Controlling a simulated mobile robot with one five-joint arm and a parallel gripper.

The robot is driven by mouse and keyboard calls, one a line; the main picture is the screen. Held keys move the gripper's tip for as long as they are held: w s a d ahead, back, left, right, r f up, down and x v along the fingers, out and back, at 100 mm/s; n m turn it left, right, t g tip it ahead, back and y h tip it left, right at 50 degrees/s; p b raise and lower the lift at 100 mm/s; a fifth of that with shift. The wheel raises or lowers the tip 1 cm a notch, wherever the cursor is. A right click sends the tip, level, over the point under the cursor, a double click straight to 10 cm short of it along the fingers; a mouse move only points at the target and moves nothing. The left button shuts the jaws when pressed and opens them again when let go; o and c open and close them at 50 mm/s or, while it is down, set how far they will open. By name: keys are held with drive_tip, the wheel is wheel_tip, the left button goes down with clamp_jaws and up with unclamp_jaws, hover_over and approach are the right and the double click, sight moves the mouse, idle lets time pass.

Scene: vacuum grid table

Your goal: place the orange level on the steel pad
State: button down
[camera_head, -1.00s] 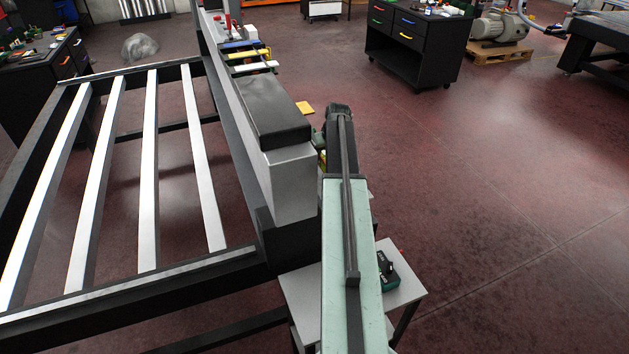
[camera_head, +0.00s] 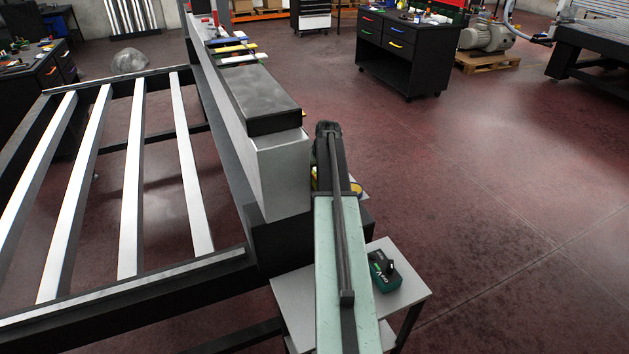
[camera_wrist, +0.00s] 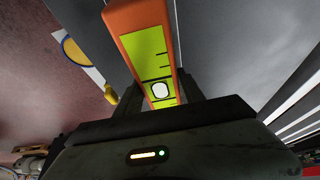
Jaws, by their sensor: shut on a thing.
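The orange level (camera_wrist: 145,45) has a yellow-green face with a round white bubble window. It fills the upper middle of the wrist view. My gripper (camera_wrist: 161,92) is shut on it, with a dark finger on each side and the level reaching away from the jaws. In the head view my arm points away beside the end of the long beam, and the level and jaws cannot be made out. A dark slab with a grey, smudged top (camera_head: 258,92) lies on the beam, left of my arm's far end; it looks like the steel pad. Its top is bare.
The pale grey beam (camera_head: 280,175) and slatted black frame (camera_head: 130,290) stand left of my arm. A small grey table (camera_head: 405,297) with a green box (camera_head: 383,274) is beside my arm at front right. A black cabinet (camera_head: 405,50) stands farther back. Open floor lies right.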

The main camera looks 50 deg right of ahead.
drive_tip(key=shift+f, duration=0.5)
drive_tip(key=c, duration=1.1)
unclamp_jaws()
drive_tip(key=shift+f, duration=0.1)
drive_tip(key=shift+c, duration=0.2)
drive_tip(key=o, duration=0.4)
drive_tip(key=p+v, duration=1.1)
drive_tip(key=v, duration=0.1)
drive_tip(key=shift+r+p, duration=0.3)
drive_tip(key=shift+r, duration=0.05)
drive_tip(key=shift+f, duration=0.15)
